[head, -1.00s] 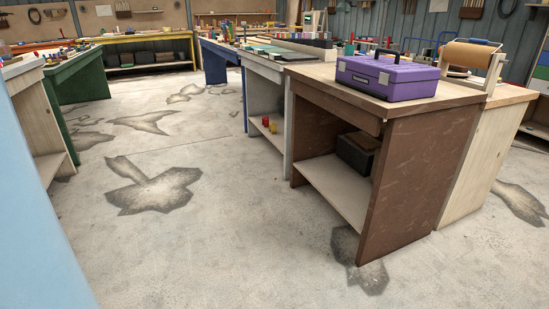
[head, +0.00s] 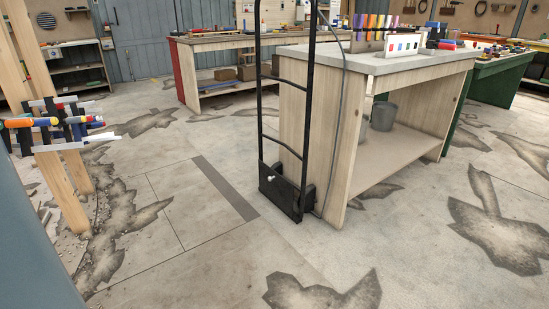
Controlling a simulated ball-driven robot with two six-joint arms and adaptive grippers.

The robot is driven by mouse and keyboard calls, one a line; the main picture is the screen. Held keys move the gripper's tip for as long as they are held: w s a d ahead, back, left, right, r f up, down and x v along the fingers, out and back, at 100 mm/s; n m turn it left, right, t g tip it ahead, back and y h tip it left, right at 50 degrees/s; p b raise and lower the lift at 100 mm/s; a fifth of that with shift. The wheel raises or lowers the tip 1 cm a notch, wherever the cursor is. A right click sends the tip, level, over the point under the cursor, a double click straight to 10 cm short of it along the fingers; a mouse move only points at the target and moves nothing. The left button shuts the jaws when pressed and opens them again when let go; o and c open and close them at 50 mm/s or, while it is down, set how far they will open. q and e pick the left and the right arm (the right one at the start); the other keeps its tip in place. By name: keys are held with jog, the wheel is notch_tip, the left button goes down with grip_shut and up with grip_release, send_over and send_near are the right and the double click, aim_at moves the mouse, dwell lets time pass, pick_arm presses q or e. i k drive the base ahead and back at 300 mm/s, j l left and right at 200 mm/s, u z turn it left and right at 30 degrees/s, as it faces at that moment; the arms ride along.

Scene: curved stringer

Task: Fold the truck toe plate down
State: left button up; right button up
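A black hand truck (head: 307,105) stands upright against the left end of a wooden workbench in the head view. Its tall frame has several crossbars, and its top runs out of the picture. At its foot is a dark plate (head: 279,190) with a small light knob or bolt on it; the plate looks upright, flat against the frame. A wheel seems to show beside it, partly hidden. Neither of my grippers shows in this view.
The wooden workbench (head: 400,55) with a grey top is right of the truck. A rack of coloured rods (head: 65,125) on wooden posts stands at the left. A bench with a red end (head: 230,42) is behind. Stained concrete floor (head: 190,240) lies open in front.

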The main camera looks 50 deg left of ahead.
aim_at(279, 190)
jog(key=u, duration=1.7)
jog(key=z, duration=0.85)
jog(key=j+z, duration=0.1)
jog(key=z, duration=0.35)
jog(key=i+j+z, duration=0.1)
jog(key=z, duration=0.35)
jog(key=j+z, duration=0.2)
jog(key=z, duration=0.25)
jog(key=j+z, duration=0.15)
jog(key=z, duration=0.35)
jog(key=j+z, duration=0.1)
jog(key=z, duration=0.35)
jog(key=k+j+z, duration=0.15)
jog(key=j+z, duration=0.3)
jog(key=k+j+z, duration=0.2)
jog(key=z, duration=0.2)
jog(key=k+j+z, duration=0.2)
jog(key=z, duration=0.25)
jog(key=k+j+z, duration=0.2)
jog(key=z, duration=0.2)
jog(key=k+j+z, duration=0.1)
jog(key=k+z, duration=0.3)
jog(key=k, duration=0.55)
jog(key=k+u, duration=0.35)
jog(key=k+j+u, duration=0.15)
jog(key=u, duration=0.25)
jog(key=k+j+u, duration=0.35)
jog(key=l, duration=0.1)
